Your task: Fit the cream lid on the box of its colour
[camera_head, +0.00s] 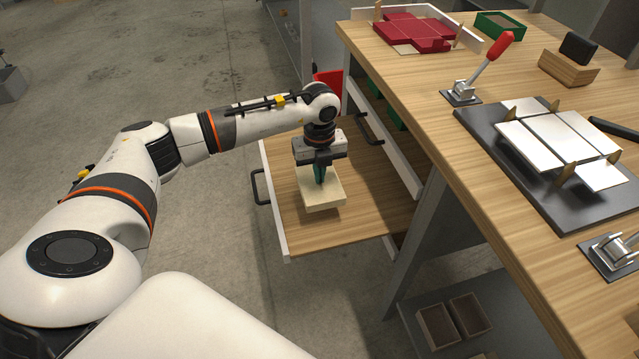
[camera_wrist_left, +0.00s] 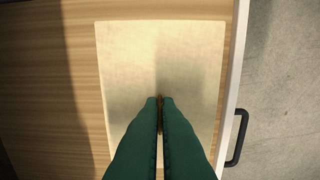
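A flat cream piece (camera_head: 326,195), which looks like the cream lid, is over the open wooden drawer. It also fills the middle of the left wrist view (camera_wrist_left: 190,60). My left gripper (camera_head: 319,180) points down at its middle. The green fingers (camera_wrist_left: 160,100) are close together with a narrow brown strip, like a grip tab, between their tips. I cannot tell whether the cream piece rests on the drawer floor or is slightly above it, or whether a box is under it. No separate cream box shows. My right gripper is not in view.
The drawer (camera_head: 375,210) has white sides and dark handles. The worktop beside it holds a red flat blank (camera_head: 415,28), a green tray (camera_head: 500,25), a red-handled clamp (camera_head: 490,65), a wooden block (camera_head: 568,67) and a dark plate with white panels (camera_head: 560,135).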

